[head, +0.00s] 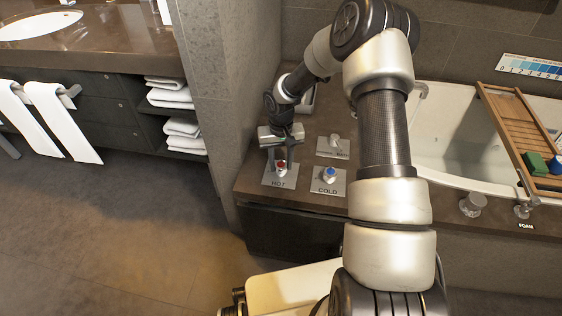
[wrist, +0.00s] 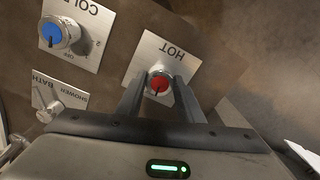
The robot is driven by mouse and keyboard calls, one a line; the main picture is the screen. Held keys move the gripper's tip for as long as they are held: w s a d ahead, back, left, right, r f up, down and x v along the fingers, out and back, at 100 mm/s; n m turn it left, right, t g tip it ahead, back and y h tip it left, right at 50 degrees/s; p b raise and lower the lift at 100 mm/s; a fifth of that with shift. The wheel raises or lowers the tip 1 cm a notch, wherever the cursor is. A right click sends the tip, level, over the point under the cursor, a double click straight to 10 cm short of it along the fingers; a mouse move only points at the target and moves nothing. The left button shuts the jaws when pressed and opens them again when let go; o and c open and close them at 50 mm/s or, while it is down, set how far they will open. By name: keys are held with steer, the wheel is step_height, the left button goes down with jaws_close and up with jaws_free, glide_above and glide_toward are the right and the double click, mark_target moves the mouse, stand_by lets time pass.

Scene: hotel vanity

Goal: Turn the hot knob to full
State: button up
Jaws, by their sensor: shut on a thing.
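The hot knob (head: 281,167) is a silver knob with a red top on a metal plate marked HOT (head: 279,184), at the left end of the brown tub ledge. It also shows in the wrist view (wrist: 159,84), where the plate appears upside down. My gripper (head: 281,158) reaches down over the hot knob. In the wrist view its two dark fingers (wrist: 159,92) stand on either side of the knob, shut on it. The knob's exact turn angle and any scale marks are hard to read behind the fingers.
The blue-topped cold knob (head: 330,175) sits just right of the hot knob. A bath/shower selector (head: 335,141) is behind it. The white tub (head: 450,135) carries a wooden tray (head: 515,125). A stone wall (head: 225,90) rises to the left, with open floor before the ledge.

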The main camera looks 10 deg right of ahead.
mark_target(281, 164)
steer(key=n+p, duration=0.1)
steer(key=n, duration=0.3)
steer(key=shift+r, duration=0.1)
steer(key=n+p, duration=0.1)
steer(key=n, duration=0.3)
steer(key=n+p, duration=0.1)
steer(key=n, duration=0.3)
steer(key=shift+p, duration=0.3)
steer(key=shift+n+p, duration=0.4)
steer(key=shift+n, duration=1.7)
steer(key=o, duration=1.1)
step_height(281, 164, up, 17)
steer(key=p, duration=0.3)
steer(key=shift+r+p, duration=0.1)
steer(key=shift+p, duration=0.25)
